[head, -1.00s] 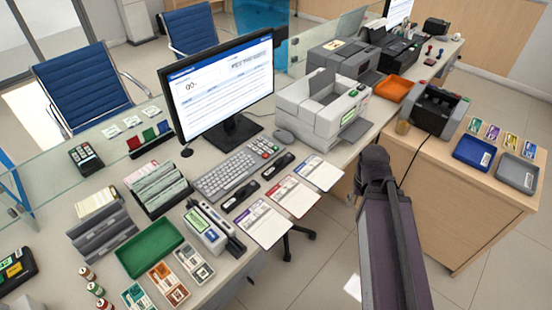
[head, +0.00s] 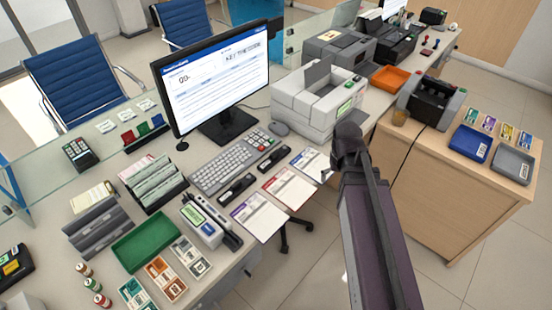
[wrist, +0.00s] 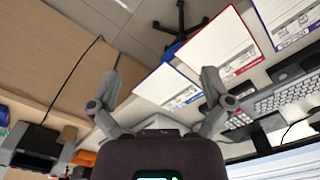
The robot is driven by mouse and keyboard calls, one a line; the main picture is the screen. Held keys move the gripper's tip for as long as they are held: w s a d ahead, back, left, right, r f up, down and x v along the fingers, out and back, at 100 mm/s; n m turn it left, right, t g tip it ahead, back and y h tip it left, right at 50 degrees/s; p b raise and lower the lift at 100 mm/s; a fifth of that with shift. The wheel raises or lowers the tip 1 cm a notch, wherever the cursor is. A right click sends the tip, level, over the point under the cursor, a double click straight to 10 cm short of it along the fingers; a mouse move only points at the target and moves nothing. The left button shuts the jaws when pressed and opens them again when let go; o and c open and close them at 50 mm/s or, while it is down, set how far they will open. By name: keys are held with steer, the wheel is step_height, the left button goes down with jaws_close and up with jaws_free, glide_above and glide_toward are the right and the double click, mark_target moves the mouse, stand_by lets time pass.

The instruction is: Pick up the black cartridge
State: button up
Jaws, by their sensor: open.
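Two long black pieces with small pale labels lie between the keyboard and the paper forms: a nearer black piece (head: 237,188) and a farther black piece (head: 274,158). Which of them, if either, is the black cartridge I cannot tell. One of these black pieces also shows in the wrist view (wrist: 296,65). My gripper (wrist: 161,75) is open and empty, its fingers spread above the front edge of the counter near the forms. In the head view my own arm hides most of it.
Three forms (head: 284,187) lie along the counter's front edge. The keyboard (head: 224,172), a large monitor (head: 213,75) and a grey-white machine (head: 318,98) stand behind. A green tray (head: 146,240) is at left.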

steer(key=w+a+n, duration=0.5)
steer(key=w+a, duration=0.5)
steer(key=w, duration=0.3)
steer(key=r+n+p, duration=0.1)
steer(key=n, duration=0.3)
glide_above(275, 153)
steer(key=shift+a+r, duration=0.1)
steer(key=shift+a, duration=0.1)
steer(key=shift+f, duration=0.2)
step_height(275, 153, down, 8)
steer(key=b, duration=0.8)
steer(key=shift+f, duration=0.15)
steer(key=shift+b, duration=0.35)
steer(key=shift+w+d+f+b, duration=0.1)
steer(key=shift+f+b, duration=2.4)
steer(key=shift+f, duration=0.1)
